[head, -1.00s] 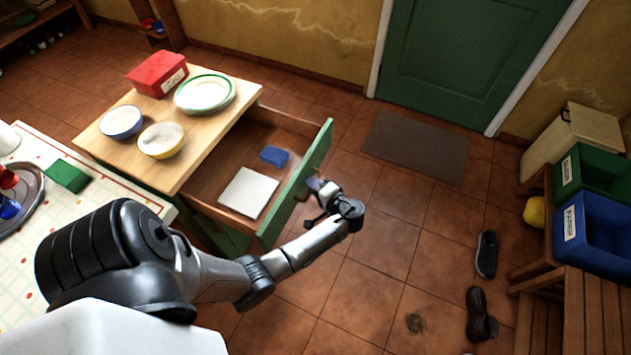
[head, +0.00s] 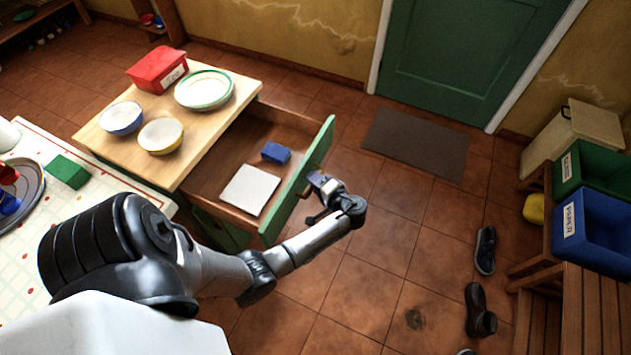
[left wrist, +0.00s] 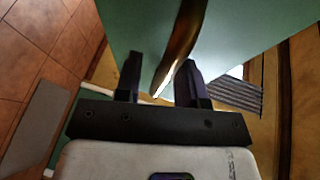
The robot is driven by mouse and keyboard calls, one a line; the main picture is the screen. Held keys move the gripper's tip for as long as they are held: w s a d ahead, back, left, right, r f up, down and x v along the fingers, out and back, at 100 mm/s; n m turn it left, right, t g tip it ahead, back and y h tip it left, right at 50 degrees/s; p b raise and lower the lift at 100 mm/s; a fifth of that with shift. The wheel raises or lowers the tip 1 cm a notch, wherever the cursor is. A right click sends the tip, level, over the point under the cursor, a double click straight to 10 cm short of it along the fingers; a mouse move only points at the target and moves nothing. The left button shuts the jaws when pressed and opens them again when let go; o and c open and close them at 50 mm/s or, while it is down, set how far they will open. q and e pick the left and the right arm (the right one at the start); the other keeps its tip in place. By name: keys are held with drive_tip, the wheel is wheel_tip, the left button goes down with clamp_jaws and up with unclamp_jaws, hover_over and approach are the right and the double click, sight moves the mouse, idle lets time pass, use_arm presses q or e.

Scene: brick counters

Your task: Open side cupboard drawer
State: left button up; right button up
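The side cupboard (head: 215,100) has a light wooden top. Its drawer is pulled well out, and the green drawer front (head: 309,168) stands clear of the cupboard. A white square item (head: 249,190) and a blue block (head: 276,152) lie in the drawer. My left gripper (head: 316,188) is at the outer face of the drawer front. In the left wrist view, the curved brown handle (left wrist: 183,42) runs down toward the gap between the spread fingers (left wrist: 160,82). The fingers look apart from each other, not closed on the handle. My right gripper is not in view.
Bowls (head: 160,135), plates (head: 205,90) and a red box (head: 157,70) stand on the cupboard top. A tablecloth-covered table (head: 100,215) is at the left. The floor beyond the drawer is open, with a mat (head: 415,145), shoes (head: 485,251) and bins (head: 590,225) at the right.

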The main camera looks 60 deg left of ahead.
use_arm(q)
drive_tip(key=p+v, duration=0.1)
drive_tip(key=v, duration=1.3)
drive_tip(key=shift+p, duration=0.4)
drive_tip(key=shift+f, duration=0.1)
